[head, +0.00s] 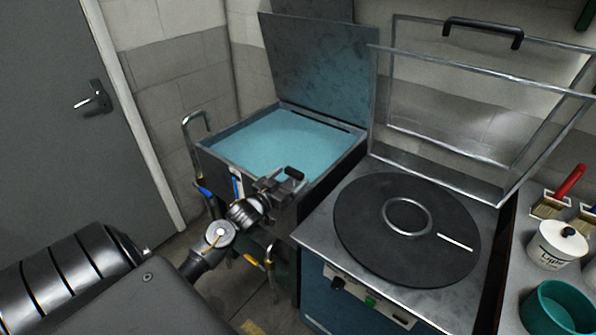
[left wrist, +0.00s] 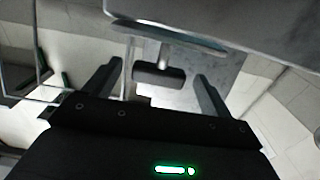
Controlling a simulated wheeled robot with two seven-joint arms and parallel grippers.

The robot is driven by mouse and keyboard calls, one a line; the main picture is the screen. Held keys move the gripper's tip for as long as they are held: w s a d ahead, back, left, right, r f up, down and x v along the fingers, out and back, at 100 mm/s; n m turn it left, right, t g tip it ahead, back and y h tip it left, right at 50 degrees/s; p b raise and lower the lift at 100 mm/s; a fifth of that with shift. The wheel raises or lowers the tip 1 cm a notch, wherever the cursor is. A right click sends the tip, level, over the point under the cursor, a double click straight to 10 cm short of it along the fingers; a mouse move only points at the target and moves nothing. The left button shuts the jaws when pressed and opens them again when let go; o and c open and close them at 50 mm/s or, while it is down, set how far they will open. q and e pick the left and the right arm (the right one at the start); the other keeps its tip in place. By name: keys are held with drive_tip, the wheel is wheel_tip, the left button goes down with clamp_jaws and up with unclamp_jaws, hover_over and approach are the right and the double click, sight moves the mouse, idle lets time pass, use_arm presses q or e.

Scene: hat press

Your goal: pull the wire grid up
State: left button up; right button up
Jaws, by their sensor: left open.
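The wire grid itself cannot be made out; the blue surface in the open tank (head: 275,140) shows no clear wires. A short black handle (head: 294,173) is at the tank's front right edge. It also shows in the left wrist view on a metal stem (left wrist: 158,76). My left gripper (head: 278,182) is open beside this handle, at the tank's front. In the left wrist view, the handle appears between the two spread fingers, with gaps on both sides. Whether the handle belongs to the grid cannot be told. My right gripper is not in view.
The tank's lid (head: 322,62) stands raised at the back. To the right is a press with a round black plate (head: 380,245) and a raised clear framed cover (head: 440,100). Bent pipes (head: 197,130) stand left of the tank. A white pot (head: 556,246) and teal bowl (head: 550,312) are far right.

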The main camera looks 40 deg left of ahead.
use_arm(q)
drive_tip(key=shift+w, duration=2.3)
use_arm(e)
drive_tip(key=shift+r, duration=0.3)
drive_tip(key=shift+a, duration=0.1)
